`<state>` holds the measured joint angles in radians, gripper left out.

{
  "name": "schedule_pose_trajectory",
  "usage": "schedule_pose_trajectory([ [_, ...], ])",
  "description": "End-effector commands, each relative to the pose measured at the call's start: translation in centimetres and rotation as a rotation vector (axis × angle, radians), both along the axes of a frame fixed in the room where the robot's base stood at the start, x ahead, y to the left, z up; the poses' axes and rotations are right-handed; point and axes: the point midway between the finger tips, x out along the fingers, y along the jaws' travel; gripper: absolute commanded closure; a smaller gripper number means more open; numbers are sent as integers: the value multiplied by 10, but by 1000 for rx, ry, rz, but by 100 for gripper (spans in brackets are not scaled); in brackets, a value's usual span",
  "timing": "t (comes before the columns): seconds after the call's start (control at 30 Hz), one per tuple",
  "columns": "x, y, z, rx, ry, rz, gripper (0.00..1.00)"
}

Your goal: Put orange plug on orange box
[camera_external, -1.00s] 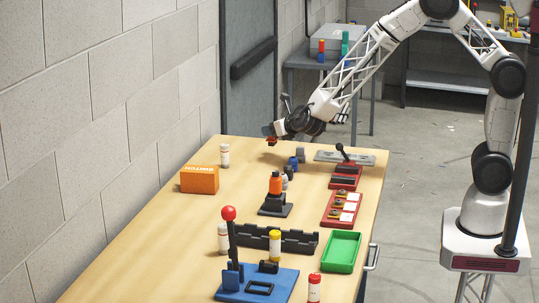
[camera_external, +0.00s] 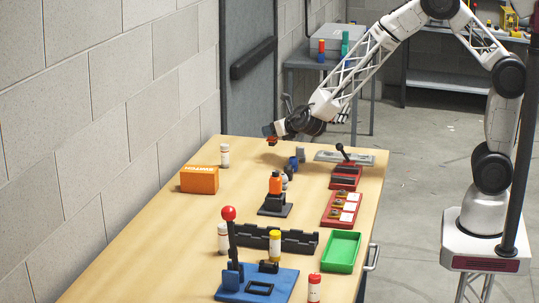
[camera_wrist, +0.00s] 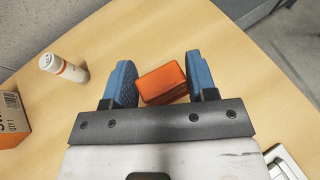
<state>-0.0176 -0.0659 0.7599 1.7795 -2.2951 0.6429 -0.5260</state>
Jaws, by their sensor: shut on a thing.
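The orange plug (camera_wrist: 163,83), a block-like orange piece, sits between the two blue fingers of my gripper (camera_wrist: 162,84) in the wrist view. My gripper is shut on it. In the external view my gripper (camera_external: 270,134) is over the far end of the table, and the plug shows as a small orange patch (camera_external: 271,141) under it. The orange box (camera_external: 199,180) with printed lettering stands at the left edge of the table, nearer the camera than my gripper. Part of it shows at the left edge of the wrist view (camera_wrist: 12,118).
A white bottle (camera_external: 224,155) stands between the box and the far edge. An orange cylinder on a black stand (camera_external: 275,188) is mid-table. Small blue and grey pieces (camera_external: 294,162) and red fixtures (camera_external: 342,207) are to the right. Bare wood surrounds the box's right side.

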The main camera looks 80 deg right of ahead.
Motion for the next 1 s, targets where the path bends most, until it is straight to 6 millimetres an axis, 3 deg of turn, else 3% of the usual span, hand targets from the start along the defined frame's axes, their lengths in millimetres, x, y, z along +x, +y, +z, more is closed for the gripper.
schedule_pose_trajectory([
  [0.17, 3, 13, 4, -1, -3, 5, 71],
  [0.37, 10, 46, 14, -4, -9, 20, 72],
  [1.0, 16, 202, 57, -5, -13, 76, 72],
])
